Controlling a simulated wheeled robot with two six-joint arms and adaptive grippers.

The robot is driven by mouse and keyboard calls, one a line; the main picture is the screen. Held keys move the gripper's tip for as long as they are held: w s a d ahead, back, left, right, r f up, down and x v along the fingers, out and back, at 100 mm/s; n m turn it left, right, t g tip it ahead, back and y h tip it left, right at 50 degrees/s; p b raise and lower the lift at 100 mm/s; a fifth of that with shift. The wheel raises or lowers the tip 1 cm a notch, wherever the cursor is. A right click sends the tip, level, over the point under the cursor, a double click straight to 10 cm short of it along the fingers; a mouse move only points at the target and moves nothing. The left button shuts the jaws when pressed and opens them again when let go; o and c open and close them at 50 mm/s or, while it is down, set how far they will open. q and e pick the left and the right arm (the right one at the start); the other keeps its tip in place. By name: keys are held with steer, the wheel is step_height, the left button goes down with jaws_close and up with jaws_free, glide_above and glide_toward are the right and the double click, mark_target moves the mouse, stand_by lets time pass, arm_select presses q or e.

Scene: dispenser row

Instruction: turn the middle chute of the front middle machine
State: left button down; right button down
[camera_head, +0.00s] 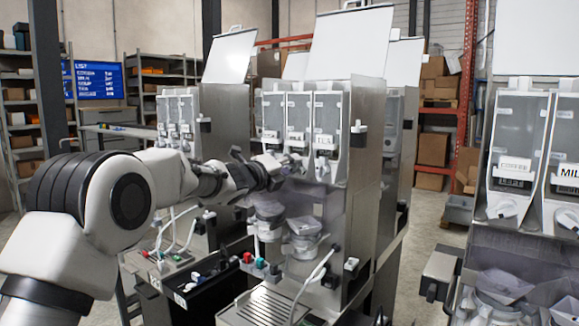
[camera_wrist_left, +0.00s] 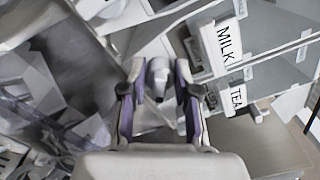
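The front middle machine (camera_head: 348,190) stands at the centre of the head view, with three clear-fronted canisters side by side. Its middle canister (camera_head: 298,112) has a pale label; the wrist view shows labels reading MILK (camera_wrist_left: 229,42) and TEA (camera_wrist_left: 238,96). My left gripper (camera_head: 281,165) is in front of the lower part of the canisters and partly hides the chutes. In the wrist view the left gripper (camera_wrist_left: 159,85) is open, its fingers either side of a pale chute (camera_wrist_left: 158,76), in line with the MILK label. Small gaps seem to show. My right gripper is not in view.
Another machine (camera_head: 520,190) stands close at the right, and one (camera_head: 222,125) stands behind at the left. Funnels (camera_head: 303,232) and a drip tray (camera_head: 262,306) lie below the canisters. The right chute (camera_head: 322,169) is close beside the gripper.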

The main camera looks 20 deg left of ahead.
arm_select(q)
steer(key=shift+n, duration=0.3)
steer(key=n+p, duration=0.3)
steer(key=n, duration=0.2)
steer(key=shift+p, duration=0.35)
steer(key=n+p, duration=0.4)
steer(key=n, duration=0.2)
steer(key=shift+f+n, duration=0.1)
steer(key=shift+n, duration=0.2)
steer(key=n+p, duration=0.4)
steer(key=n, duration=0.2)
steer(key=shift+d, duration=0.1)
steer(key=n+p, duration=0.2)
steer(key=n, duration=0.3)
steer(key=shift+f+p, duration=0.2)
steer(key=shift+p, duration=0.2)
steer(key=shift+n, duration=0.4)
steer(key=c, duration=1.2)
jaws_free()
